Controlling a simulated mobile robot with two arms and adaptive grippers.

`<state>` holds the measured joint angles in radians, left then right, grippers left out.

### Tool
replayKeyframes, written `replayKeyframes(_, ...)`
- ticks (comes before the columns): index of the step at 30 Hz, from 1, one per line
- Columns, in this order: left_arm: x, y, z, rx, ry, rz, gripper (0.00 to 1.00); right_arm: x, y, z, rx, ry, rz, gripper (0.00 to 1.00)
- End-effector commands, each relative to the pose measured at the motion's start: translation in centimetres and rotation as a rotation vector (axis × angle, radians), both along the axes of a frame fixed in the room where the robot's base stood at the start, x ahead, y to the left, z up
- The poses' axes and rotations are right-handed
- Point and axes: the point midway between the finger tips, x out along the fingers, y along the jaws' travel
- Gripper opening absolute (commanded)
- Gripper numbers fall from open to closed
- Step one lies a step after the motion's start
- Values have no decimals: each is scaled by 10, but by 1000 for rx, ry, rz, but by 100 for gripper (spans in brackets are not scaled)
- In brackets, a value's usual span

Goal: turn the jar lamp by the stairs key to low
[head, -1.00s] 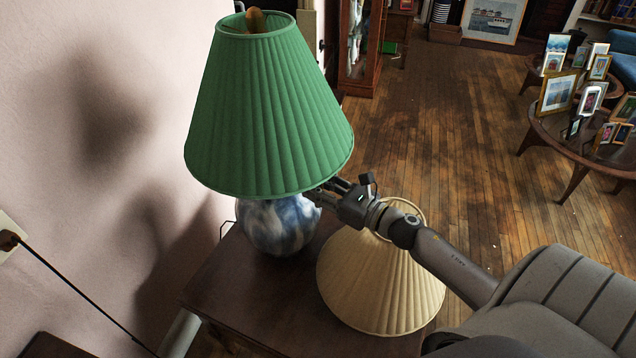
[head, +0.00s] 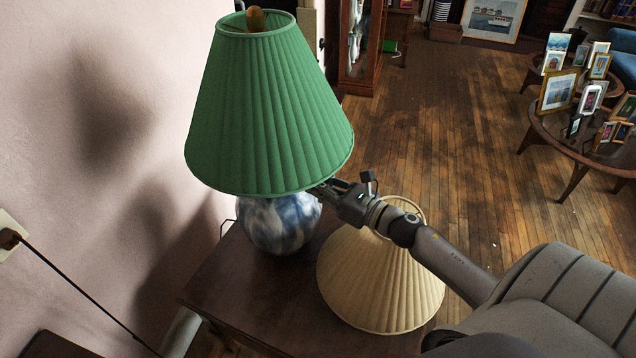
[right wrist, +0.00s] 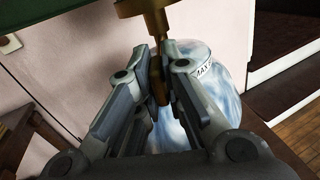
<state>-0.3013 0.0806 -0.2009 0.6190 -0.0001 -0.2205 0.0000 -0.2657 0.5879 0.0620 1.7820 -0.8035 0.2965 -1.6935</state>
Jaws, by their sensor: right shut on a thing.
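The jar lamp has a pleated green shade (head: 268,115) and a blue-and-white jar body (head: 278,226). It stands upright on a dark wooden side table against the wall. In the right wrist view, a brass key (right wrist: 157,85) hangs below the brass socket (right wrist: 145,8), in front of the jar (right wrist: 172,130). My right gripper (right wrist: 161,72) is shut on the key. In the head view the right gripper (head: 325,190) reaches under the shade's right edge, which hides the key. My left gripper is out of view.
A cream pleated shade (head: 375,285) is right beside my right arm, over the table's (head: 250,305) right part. The wall (head: 100,110) is close on the left. Small tables with several framed pictures (head: 558,92) stand on the open wooden floor at right.

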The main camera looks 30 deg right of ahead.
Motion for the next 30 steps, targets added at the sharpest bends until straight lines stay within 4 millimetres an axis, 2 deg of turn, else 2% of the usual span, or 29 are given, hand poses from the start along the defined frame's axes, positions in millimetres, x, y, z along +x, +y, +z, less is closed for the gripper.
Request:
replayKeyframes(8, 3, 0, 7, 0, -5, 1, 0, 0, 0, 1, 190, 71, -1, 0)
replayKeyframes(30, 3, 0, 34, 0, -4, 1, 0, 0, 0, 2, 850, 317, -1, 0)
